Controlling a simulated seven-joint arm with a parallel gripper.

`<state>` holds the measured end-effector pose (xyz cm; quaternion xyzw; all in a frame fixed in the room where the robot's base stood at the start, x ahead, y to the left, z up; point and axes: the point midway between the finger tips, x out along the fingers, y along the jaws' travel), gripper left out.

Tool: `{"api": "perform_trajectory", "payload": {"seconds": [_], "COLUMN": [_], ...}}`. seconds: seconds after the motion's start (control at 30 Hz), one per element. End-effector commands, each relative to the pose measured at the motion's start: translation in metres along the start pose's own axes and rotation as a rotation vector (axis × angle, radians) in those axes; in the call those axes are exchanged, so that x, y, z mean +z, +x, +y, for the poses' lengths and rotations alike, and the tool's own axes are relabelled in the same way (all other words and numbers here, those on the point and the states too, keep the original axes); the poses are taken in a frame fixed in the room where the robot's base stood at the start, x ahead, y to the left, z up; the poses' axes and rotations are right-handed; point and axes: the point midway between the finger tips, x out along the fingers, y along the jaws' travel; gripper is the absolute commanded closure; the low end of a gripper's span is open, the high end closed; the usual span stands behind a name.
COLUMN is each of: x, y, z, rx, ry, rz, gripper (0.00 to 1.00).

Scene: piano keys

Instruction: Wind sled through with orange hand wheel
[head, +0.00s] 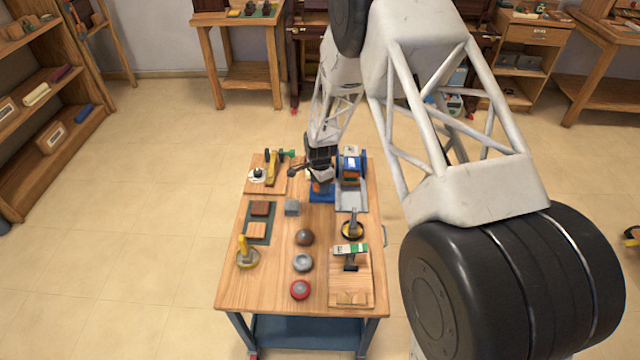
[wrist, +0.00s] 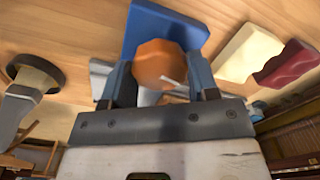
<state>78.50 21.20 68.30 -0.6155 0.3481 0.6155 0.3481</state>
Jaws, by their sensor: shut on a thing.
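An orange hand wheel (wrist: 160,62) shows in the wrist view, in front of an upright-looking blue block (wrist: 150,22). My gripper (wrist: 162,78) has one finger on each side of the wheel and is shut on it. In the head view, my gripper (head: 320,180) is at the back middle of the table, over a blue base (head: 322,194); the wheel shows there only as a small orange patch. I cannot make out the sled clearly, as my gripper and arm hide part of the device.
Right beside my gripper stands a blue and orange machine (head: 350,166) on a grey plate (head: 352,196). A yellow-handled tool (head: 246,253) stands left.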

Motion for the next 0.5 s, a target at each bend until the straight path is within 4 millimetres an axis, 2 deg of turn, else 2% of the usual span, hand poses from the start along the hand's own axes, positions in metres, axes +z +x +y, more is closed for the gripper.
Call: {"api": "perform_trajectory", "payload": {"seconds": [0.33,0.37,0.5], "x": [-0.0001,-0.0001,-0.0001], "y": [-0.0005,-0.0005,-0.0004], "z": [-0.0003,-0.0003,-0.0002], "rx": [-0.001,-0.001,0.0], "ry": [0.003,0.003,0.003], "rz": [0.0,0.0,0.0], "gripper": [0.69,0.44,0.23]}}
